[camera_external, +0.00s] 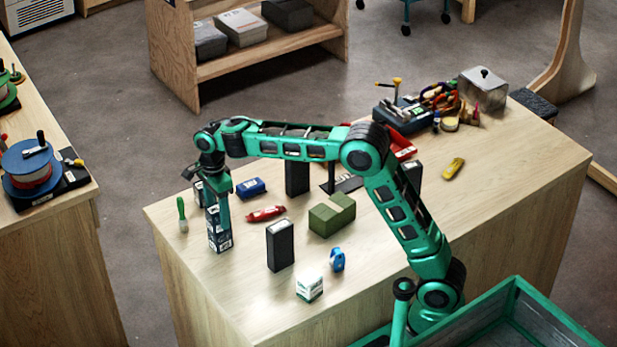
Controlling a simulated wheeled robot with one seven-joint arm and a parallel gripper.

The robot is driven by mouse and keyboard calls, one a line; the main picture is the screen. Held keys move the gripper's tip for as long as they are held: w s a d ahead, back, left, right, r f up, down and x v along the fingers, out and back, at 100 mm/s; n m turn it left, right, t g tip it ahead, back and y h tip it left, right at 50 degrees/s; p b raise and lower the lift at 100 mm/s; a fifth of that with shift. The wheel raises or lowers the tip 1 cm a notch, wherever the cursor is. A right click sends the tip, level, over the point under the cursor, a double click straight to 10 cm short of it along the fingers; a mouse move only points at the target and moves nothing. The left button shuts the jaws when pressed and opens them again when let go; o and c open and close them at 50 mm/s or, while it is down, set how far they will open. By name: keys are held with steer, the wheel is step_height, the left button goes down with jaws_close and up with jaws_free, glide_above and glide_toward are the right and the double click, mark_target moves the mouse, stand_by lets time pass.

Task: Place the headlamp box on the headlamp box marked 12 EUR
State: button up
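My gripper (220,205) points down at the left end of the wooden table. Directly below and between its fingers is a narrow upright column of dark blue and white boxes, which look like headlamp boxes. The lower box (220,241) stands on the table. An upper box (211,217) appears to be on top of it, partly hidden by a green finger. Whether the fingers press on the upper box does not show. Another dark box with a white label (198,192) is partly hidden behind the gripper. No 12 EUR mark is readable at this size.
Nearby are a green-handled brush (182,213), a blue box (251,188), a red tool (266,213), a black upright box (280,246) and a green box (332,215). A white-green box (309,288) and blue roll (337,260) lie nearer.

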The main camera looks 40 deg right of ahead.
mark_target(217, 208)
step_height(217, 208, up, 12)
steer(key=shift+r, duration=0.15)
stand_by(0.5)
